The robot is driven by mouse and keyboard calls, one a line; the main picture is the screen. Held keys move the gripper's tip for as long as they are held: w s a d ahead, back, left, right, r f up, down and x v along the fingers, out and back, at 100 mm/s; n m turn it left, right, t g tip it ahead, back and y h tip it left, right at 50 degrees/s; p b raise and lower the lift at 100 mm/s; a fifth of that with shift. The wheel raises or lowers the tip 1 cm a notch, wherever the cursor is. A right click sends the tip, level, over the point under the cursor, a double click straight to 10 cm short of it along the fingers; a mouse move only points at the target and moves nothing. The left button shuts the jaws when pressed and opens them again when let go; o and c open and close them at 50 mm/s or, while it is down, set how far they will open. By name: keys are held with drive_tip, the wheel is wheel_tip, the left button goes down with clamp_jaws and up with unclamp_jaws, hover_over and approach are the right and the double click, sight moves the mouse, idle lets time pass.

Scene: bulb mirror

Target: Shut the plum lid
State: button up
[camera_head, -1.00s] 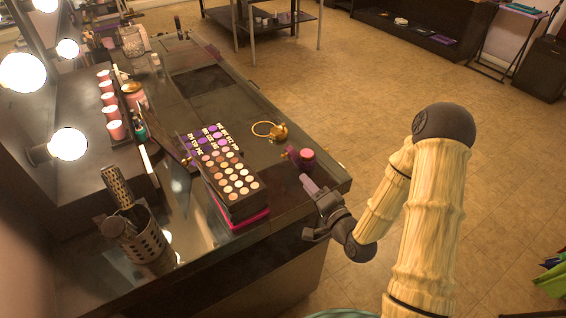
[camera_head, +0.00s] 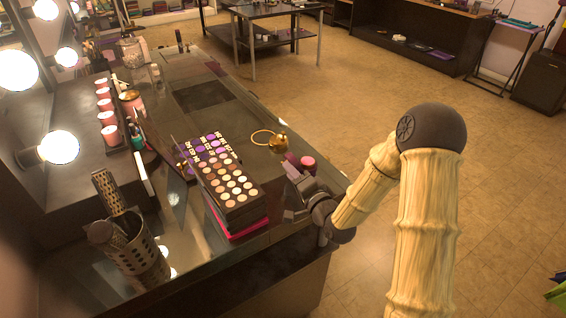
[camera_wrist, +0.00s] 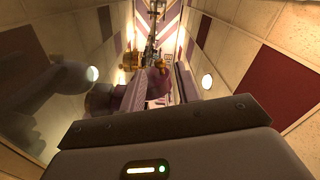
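A small plum-pink round container (camera_head: 308,163) stands near the right edge of the dressing table. A darker plum piece (camera_head: 291,159), possibly its lid, shows just left of it; I cannot tell its exact angle. My gripper (camera_head: 291,180) is low at the table edge, right in front of these pieces. In the wrist view, a plum rounded shape (camera_wrist: 158,80) shows beyond and between my two fingers (camera_wrist: 160,92), with gold bits (camera_wrist: 130,62) near it. The fingers look apart, with nothing clearly clamped. Contact with the plum piece cannot be made out.
An eyeshadow palette stack (camera_head: 232,187) lies left of my gripper. A gold bangle and ball (camera_head: 278,143) lie behind the plum pieces. A perforated metal holder (camera_head: 140,255) with brushes stands front left. Pink candles (camera_head: 105,105) line the raised shelf.

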drive_tip(key=x, duration=0.5)
drive_tip(key=shift+p, duration=0.4)
clamp_jaws()
